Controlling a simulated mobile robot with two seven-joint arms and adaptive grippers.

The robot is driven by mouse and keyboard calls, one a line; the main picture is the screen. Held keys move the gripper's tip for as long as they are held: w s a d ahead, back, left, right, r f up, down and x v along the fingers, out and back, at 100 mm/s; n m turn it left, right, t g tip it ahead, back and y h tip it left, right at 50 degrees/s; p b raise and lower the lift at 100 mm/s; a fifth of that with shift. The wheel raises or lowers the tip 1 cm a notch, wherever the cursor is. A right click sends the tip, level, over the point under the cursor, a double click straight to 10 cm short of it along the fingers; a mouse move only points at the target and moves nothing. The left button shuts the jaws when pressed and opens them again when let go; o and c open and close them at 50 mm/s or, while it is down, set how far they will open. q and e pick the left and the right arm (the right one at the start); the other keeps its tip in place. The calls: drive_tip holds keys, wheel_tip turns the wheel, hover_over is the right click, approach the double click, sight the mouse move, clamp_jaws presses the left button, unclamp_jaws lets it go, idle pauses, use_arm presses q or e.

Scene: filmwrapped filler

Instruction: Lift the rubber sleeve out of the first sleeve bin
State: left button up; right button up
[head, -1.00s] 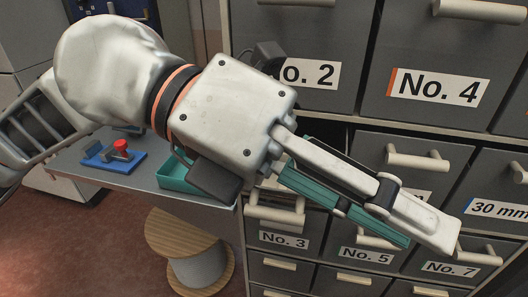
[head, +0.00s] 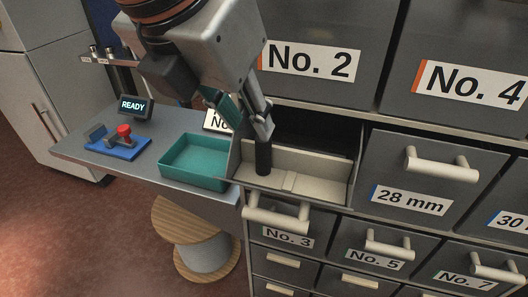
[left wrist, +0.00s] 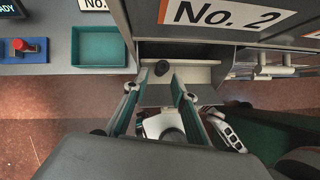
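The rubber sleeve, a black upright cylinder (head: 263,158), stands at the left end of an open drawer-like bin with a cream inside (head: 318,160). The bin's own label is not readable. The sleeve also shows as a dark round end in the left wrist view (left wrist: 162,68). My left gripper (head: 250,132) points down over the bin. Its fingers (left wrist: 155,80) are apart, and the sleeve appears just past the tips with room on both sides. In the head view one finger overlaps the sleeve's top; contact cannot be told.
A teal tray (head: 193,183) sits on a grey side shelf left of the bin. A blue base with a red button (head: 124,132) and a READY display (head: 136,106) are further left. The No. 2 drawer front (head: 330,85) rises above and behind the bin.

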sight(263, 150)
use_arm(q)
drive_tip(key=shift+d+x, duration=0.15)
drive_tip(key=shift+x, duration=1.25)
drive_tip(key=shift+d+x, duration=0.15)
drive_tip(key=shift+x, duration=1.2)
drive_tip(key=shift+r, duration=0.2)
clamp_jaws()
